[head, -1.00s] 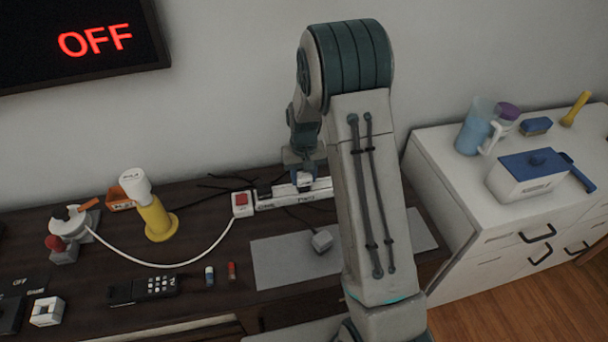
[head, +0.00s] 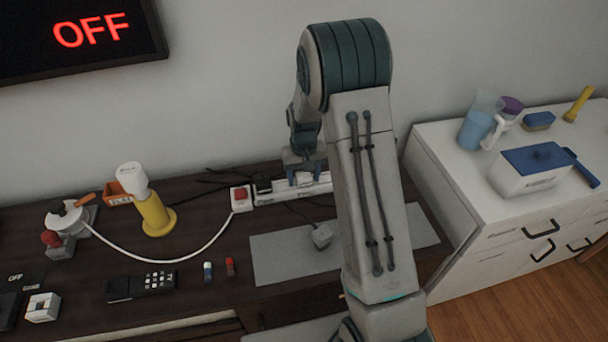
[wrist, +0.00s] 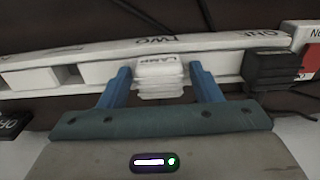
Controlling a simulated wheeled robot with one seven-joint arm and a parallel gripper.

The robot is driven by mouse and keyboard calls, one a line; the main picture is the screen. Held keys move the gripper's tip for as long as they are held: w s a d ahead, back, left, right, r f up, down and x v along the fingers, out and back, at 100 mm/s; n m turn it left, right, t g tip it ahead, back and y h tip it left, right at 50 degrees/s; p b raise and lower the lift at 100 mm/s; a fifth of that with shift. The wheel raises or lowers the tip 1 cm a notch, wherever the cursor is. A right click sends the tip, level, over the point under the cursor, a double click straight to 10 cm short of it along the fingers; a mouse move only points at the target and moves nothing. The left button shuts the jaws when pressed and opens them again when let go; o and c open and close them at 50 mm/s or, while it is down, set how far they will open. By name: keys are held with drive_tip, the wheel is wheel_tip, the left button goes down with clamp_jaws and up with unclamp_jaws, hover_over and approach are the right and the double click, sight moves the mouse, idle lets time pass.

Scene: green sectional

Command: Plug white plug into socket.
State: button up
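The white plug, marked LAMP, (wrist: 160,72) stands at the white power strip (wrist: 95,72), between empty-looking sections of it. It also shows small in the head view (head: 303,179). I cannot tell how deep it sits in a socket. My gripper (wrist: 160,78) has its two blue fingers on either side of the plug, with a narrow gap on each side, so it is open. In the head view my gripper (head: 304,168) is over the strip (head: 268,199), partly hidden by my arm.
A black plug (wrist: 272,68) sits at the strip's end, beside the red switch (head: 240,194). A grey plug (head: 321,236) lies on the grey mat (head: 275,262). A yellow-based lamp (head: 155,214) stands left. The wall screen (head: 90,35) reads OFF.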

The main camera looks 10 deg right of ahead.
sight(304, 175)
drive_tip(key=shift+r, duration=0.1)
wheel_tip(304, 175, up, 14)
idle(0.6)
idle(0.4)
drive_tip(key=s+r+t, duration=0.1)
drive_tip(key=s+r, duration=0.2)
drive_tip(key=s, duration=0.9)
drive_tip(key=s+r+t, duration=0.1)
drive_tip(key=s+r, duration=0.3)
drive_tip(key=s, duration=0.9)
drive_tip(key=shift+s+t, duration=0.25)
drive_tip(key=shift+t, duration=0.15)
